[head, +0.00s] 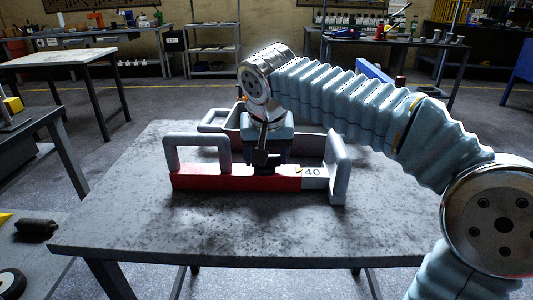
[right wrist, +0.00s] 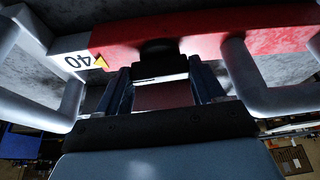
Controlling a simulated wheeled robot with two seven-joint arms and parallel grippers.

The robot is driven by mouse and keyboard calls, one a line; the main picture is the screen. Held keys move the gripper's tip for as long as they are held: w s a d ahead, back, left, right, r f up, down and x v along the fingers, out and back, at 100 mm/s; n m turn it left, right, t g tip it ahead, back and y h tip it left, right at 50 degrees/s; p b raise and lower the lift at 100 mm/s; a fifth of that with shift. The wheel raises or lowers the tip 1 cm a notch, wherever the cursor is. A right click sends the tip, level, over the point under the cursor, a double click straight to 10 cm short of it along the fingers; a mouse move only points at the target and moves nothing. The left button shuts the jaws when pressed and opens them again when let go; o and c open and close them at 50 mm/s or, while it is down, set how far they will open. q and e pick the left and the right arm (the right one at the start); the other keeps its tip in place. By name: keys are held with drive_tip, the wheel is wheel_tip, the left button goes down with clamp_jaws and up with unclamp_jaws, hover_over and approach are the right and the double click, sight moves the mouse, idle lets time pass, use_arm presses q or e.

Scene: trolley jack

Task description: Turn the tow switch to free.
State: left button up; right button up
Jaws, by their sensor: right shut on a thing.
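A red and grey device with pale handles (head: 236,184) stands on the table; it also shows upside down in the right wrist view (right wrist: 200,32). A white label reading 40 with a small yellow mark (right wrist: 78,60) is on its bar, to the right in the head view. A dark knob (right wrist: 157,50), which I take for the tow switch, sits on the red bar; its setting cannot be read. My right gripper (head: 264,155) reaches down over the bar and is shut on this knob. Its fingers (right wrist: 163,82) stand either side of it in the right wrist view. My left gripper is out of view.
The grey worktop (head: 120,220) is bare around the device. My right arm crosses above its right side. Another table (head: 60,58) stands at the back left, and a bench with a dark cylinder (head: 37,229) is at the near left.

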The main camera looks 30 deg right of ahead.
drive_tip(key=shift+m, duration=0.6)
drive_tip(key=o, duration=1)
drive_tip(key=shift+o, duration=0.2)
drive_tip(key=v, duration=1.4)
drive_tip(key=shift+w+a, duration=0.15)
